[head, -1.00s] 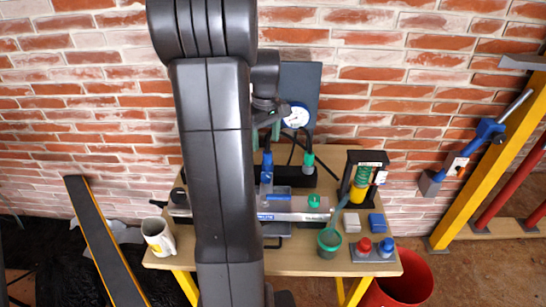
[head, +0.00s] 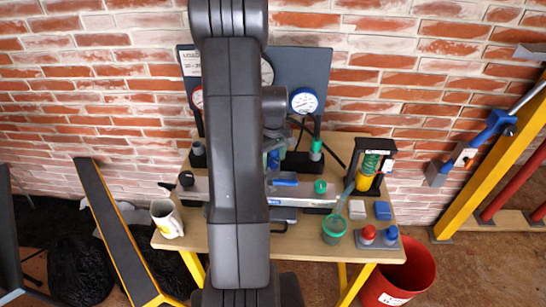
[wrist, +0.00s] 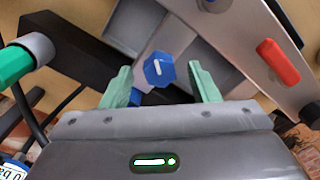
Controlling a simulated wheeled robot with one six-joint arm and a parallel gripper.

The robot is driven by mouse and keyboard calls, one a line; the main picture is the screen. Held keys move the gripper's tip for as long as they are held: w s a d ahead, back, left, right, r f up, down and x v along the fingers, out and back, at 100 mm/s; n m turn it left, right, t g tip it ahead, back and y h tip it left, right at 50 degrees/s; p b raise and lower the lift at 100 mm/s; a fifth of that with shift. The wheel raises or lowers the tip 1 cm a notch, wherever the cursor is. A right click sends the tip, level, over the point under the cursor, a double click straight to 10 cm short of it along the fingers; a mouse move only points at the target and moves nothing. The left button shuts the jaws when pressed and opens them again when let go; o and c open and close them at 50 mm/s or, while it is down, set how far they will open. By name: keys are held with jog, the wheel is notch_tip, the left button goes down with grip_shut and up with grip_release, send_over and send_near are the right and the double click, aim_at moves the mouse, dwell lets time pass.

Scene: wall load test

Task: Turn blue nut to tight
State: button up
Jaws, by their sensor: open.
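The blue nut (wrist: 159,69) is a hexagonal head with a white mark, in the upper middle of the wrist view. It sits at the end of a grey bar on a dark block. My gripper (wrist: 158,76) is open, with one pale green finger on each side of the nut and a visible gap to both. How far the fingertips are from it in depth I cannot tell. In the head view my arm covers the gripper, and I cannot make out the nut there.
A green-capped fitting (wrist: 15,63) is left of the fingers and a red handle (wrist: 278,62) right. In the head view, a gauge panel (head: 322,70) stands behind the table (head: 290,243).

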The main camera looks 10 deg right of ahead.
jog(key=shift+c, duration=0.2)
jog(key=c, duration=0.9)
jog(key=shift+c, duration=0.2)
jog(key=shift+m, duration=0.3)
jog(key=m+b, duration=0.1)
jog(key=m, duration=0.3)
jog(key=shift+d+b, duration=0.1)
jog(key=shift+b, duration=0.2)
jog(key=m+b, duration=0.1)
jog(key=m, duration=0.4)
jog(key=shift+m, duration=0.3)
jog(key=o, duration=1)
